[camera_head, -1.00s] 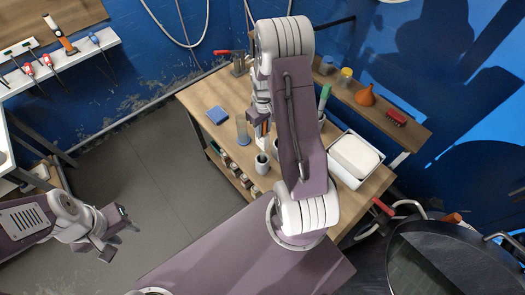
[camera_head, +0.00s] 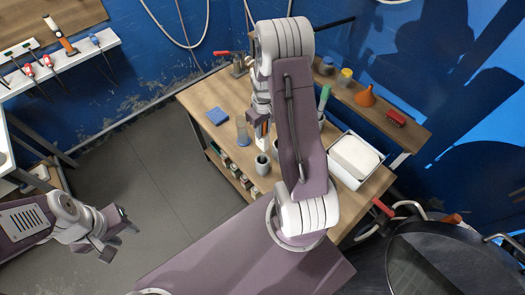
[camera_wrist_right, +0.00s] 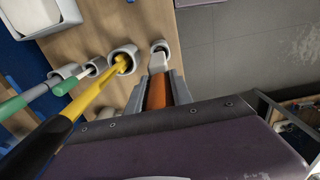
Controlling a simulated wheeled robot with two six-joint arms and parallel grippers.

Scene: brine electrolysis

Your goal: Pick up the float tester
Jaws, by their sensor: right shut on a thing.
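The float tester (camera_wrist_right: 156,92) is orange with a pale lower end. In the right wrist view it stands between the jaws of my right gripper (camera_wrist_right: 159,84), which is shut on it. Its pale end reaches down to the mouth of a grey holder cup (camera_wrist_right: 161,46); I cannot tell how deep it sits. In the head view my right gripper (camera_head: 261,118) is over the wooden workbench, partly hidden by my own arm. My left gripper (camera_head: 117,240) is open and empty, over the floor at the lower left, far from the bench.
More cups stand beside it, one with a yellow, black-handled tool (camera_wrist_right: 90,98), others with green-handled tools (camera_wrist_right: 78,80). A white box (camera_head: 340,177) stands on the bench (camera_head: 208,95) at right. A shelf behind holds an orange funnel (camera_head: 365,95).

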